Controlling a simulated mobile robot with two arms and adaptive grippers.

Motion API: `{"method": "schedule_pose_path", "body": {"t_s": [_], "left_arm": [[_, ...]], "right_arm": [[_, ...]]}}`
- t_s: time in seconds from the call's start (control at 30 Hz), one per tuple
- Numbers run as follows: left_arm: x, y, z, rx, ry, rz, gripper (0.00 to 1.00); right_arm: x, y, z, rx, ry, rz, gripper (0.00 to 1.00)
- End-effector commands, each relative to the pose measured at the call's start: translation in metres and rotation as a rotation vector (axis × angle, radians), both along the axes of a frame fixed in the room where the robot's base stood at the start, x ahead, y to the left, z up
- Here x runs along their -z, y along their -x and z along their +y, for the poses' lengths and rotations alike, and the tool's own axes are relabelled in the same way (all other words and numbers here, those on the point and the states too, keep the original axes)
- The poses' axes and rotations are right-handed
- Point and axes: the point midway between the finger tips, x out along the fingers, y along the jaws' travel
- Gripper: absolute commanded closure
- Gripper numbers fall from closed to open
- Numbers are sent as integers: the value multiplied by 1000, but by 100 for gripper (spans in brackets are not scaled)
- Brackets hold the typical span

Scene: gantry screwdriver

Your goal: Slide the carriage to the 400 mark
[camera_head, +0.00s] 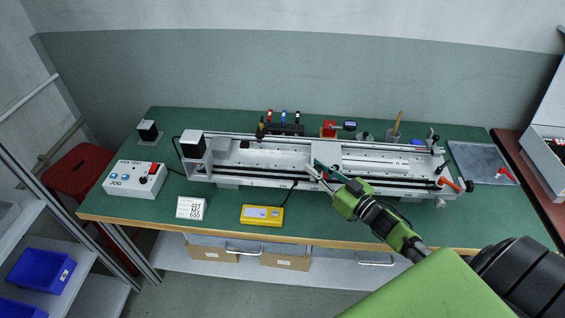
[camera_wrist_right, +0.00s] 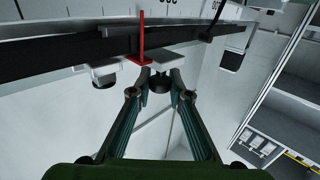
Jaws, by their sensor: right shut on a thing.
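The long white linear gantry (camera_head: 240,181) lies along the green bench. My right gripper (camera_head: 316,170) reaches its front side near mid-length and hides part of the carriage there. In the right wrist view, my right gripper (camera_wrist_right: 160,78) is shut on a small black knob (camera_wrist_right: 158,84) under a light bracket. A thin red pointer (camera_wrist_right: 142,42) stands beside the bracket, next to the dark rail (camera_wrist_right: 70,58). A white scale strip with black marks (camera_wrist_right: 165,4) shows at the top edge; its numbers cannot be read. My left gripper is not in view.
A white control box (camera_head: 135,180), a printed card (camera_head: 191,208) and a yellow meter (camera_head: 262,215) stand in front of the gantry at left. An orange-red handle (camera_head: 450,184) sits at its right end. Small tools and a cup (camera_head: 392,136) stand behind it.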

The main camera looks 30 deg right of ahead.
Motion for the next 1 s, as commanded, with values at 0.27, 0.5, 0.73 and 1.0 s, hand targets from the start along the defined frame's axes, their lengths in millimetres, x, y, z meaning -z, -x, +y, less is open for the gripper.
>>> {"method": "schedule_pose_path", "body": {"t_s": [0.27,0.5,0.73,1.0], "left_arm": [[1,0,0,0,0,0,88],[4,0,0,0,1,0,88],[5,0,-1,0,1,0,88],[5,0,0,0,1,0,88]], "right_arm": [[2,52,-78,3,5,6,100],[2,80,-120,4,3,4,100],[1,92,-138,3,-1,2,100],[1,94,-140,3,-2,1,100]]}}
